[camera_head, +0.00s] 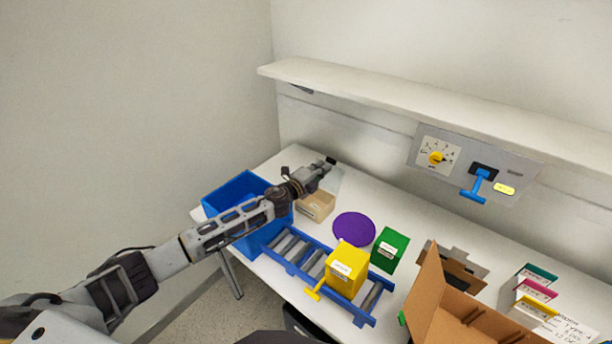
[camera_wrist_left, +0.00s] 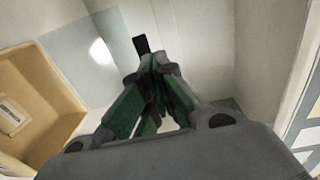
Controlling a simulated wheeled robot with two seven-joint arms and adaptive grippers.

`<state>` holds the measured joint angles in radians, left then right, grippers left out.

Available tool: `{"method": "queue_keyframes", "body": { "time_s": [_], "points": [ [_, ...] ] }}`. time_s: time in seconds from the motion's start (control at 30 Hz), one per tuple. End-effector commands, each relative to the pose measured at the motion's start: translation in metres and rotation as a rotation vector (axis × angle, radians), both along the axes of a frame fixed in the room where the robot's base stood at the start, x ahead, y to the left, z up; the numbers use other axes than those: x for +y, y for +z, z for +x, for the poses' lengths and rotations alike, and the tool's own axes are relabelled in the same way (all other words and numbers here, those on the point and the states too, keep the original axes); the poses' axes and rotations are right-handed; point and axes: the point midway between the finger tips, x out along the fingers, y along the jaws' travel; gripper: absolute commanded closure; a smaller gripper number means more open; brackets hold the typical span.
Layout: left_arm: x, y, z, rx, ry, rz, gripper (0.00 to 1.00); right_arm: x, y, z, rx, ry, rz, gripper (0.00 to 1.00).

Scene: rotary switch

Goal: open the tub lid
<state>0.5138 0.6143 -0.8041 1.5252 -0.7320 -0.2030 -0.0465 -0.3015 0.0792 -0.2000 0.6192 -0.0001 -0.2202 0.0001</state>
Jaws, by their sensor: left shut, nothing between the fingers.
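The tan tub (camera_head: 314,208) stands near the back left of the table, with a white label on its front; its tan walls also show at the left of the left wrist view (camera_wrist_left: 50,112). A pale grey-blue panel (camera_wrist_left: 82,58), seemingly the lid, rises beside the tub in that view; its hinge is not clear. My left gripper (camera_head: 322,168) is shut and empty, above and behind the tub near the panel. Its green-padded fingers (camera_wrist_left: 152,85) are together in the wrist view. A small dark tab (camera_wrist_left: 141,44) shows past the fingertips. My right gripper is out of view.
A blue bin (camera_head: 238,190) stands under my left forearm. A roller conveyor (camera_head: 290,250) holds a yellow box (camera_head: 346,268). A purple disc (camera_head: 354,227) and green box (camera_head: 389,250) are nearby. An open carton (camera_head: 425,300) stands at right. A shelf (camera_head: 400,95) overhangs the back.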

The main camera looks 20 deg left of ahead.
Motion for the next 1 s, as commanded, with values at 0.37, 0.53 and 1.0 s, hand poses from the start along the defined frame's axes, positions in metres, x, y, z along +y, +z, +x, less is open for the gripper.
{"method": "queue_keyframes", "body": {
  "time_s": [0.37, 0.53, 1.0],
  "points": [
    [0.009, 0.007, -0.020, 0.000, 0.001, 0.001, 1.00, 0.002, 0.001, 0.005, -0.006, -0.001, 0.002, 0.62],
    [0.014, 0.012, -0.033, -0.001, 0.000, 0.002, 1.00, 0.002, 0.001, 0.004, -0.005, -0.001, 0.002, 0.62],
    [0.029, 0.023, -0.070, 0.001, 0.001, 0.000, 1.00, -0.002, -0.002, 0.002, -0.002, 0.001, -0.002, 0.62]
  ]
}}
